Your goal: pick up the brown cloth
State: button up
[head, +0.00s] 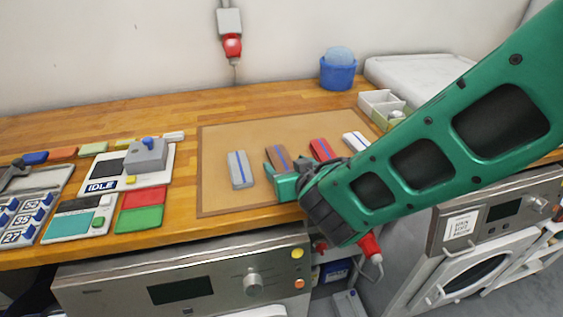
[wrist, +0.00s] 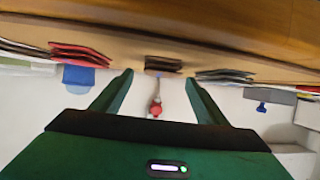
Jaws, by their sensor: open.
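In the wrist view the brown cloth (wrist: 163,64) shows as a thin folded stack just beyond and between the two fingertips of my gripper (wrist: 158,78). The fingers are spread apart and nothing is held between them. I cannot tell whether a fingertip touches the cloth.
On the tan mat (head: 220,140), a grey cloth (head: 240,170) lies to the left, a red cloth (head: 322,149) and a white cloth (head: 355,141) to the right. A blue bucket (head: 338,74) and a divided box (head: 380,103) stand behind. The mat's back part is clear.

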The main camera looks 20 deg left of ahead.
aim_at(281, 160)
jog(key=shift+x, duration=1.85)
jog(key=shift+s+a, duration=0.1)
jog(key=c, duration=1.1)
jog(key=shift+r, duration=0.1)
jog(key=shift+c, duration=0.2)
